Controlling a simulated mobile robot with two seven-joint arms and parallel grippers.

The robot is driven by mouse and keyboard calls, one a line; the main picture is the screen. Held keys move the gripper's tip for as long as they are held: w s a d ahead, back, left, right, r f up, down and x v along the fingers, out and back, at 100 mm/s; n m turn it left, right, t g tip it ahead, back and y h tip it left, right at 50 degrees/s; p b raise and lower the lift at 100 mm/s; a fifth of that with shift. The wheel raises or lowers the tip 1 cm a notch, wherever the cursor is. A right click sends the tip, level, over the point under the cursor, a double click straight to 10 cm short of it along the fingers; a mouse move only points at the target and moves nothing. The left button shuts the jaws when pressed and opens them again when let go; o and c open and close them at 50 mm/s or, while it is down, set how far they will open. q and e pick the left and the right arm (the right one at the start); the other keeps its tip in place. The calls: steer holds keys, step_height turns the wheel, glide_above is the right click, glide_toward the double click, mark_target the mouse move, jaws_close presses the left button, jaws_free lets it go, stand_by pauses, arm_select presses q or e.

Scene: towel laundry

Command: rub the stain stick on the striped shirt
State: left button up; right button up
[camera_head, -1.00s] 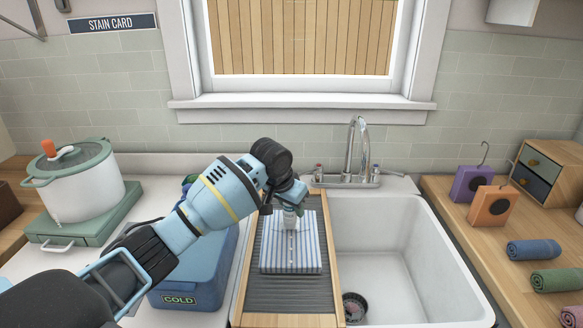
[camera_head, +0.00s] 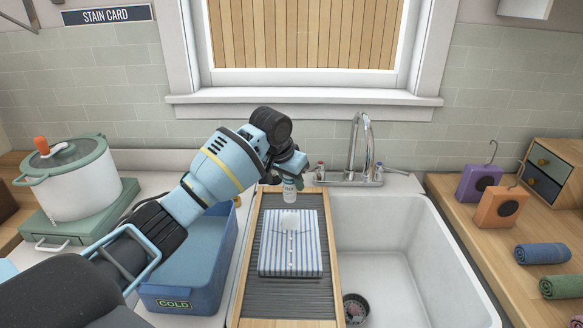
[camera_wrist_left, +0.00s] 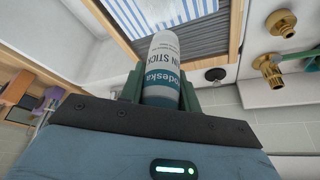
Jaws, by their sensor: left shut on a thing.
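The blue-and-white striped shirt (camera_head: 290,255) lies folded on the ribbed washboard (camera_head: 268,296), with a whitish patch on its upper middle. My left gripper (camera_head: 289,181) is shut on the white stain stick (camera_head: 290,194), above the board near the shirt's far edge. The stick points down and looks apart from the shirt. In the left wrist view, the stain stick (camera_wrist_left: 162,62) with its lettered label sits between the fingers, and part of the striped shirt (camera_wrist_left: 175,10) shows beyond it. My right gripper is not in view.
The white sink (camera_head: 390,235) with a tap (camera_head: 362,140) is right of the board. A blue COLD basin (camera_head: 190,293) stands left, partly behind my arm. A pot (camera_head: 75,180) is far left.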

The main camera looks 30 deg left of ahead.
arm_select(q)
steer(key=shift+w+a+r, duration=0.1)
steer(key=shift+w+r, duration=0.05)
steer(key=shift+r, duration=0.4)
steer(key=shift+w+a+r, duration=0.1)
steer(key=shift+r, duration=0.45)
steer(key=shift+s+d+r, duration=0.15)
steer(key=shift+r, duration=0.65)
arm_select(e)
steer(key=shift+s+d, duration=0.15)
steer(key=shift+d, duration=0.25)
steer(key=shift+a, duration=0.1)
